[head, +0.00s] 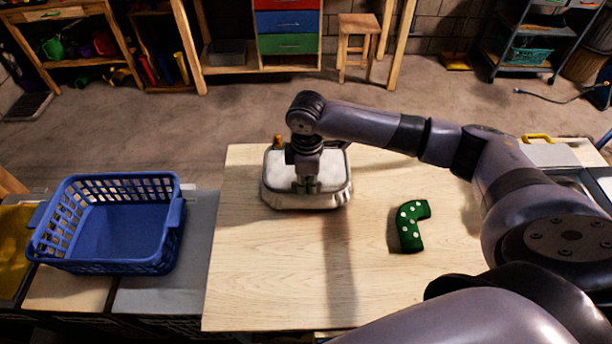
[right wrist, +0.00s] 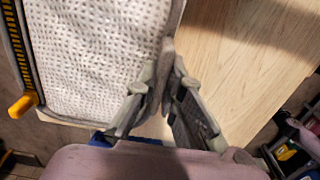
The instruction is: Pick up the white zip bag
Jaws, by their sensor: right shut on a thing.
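The white zip bag (head: 333,185) is at the back left of the wooden table, with a dark zip line around its edge and an orange-yellow pull at its far left. My right gripper (head: 306,188) reaches down over it and is shut on it. In the right wrist view the textured white bag (right wrist: 95,55) fills the upper left, and the fingertips (right wrist: 167,75) are closed together at its edge. I cannot tell whether the bag rests on the table or hangs just above it. My left gripper is not in view.
A blue basket (head: 110,265) stands left of the table on a lower surface. The table's front middle is clear. A wooden stool (head: 357,35) stands at the back.

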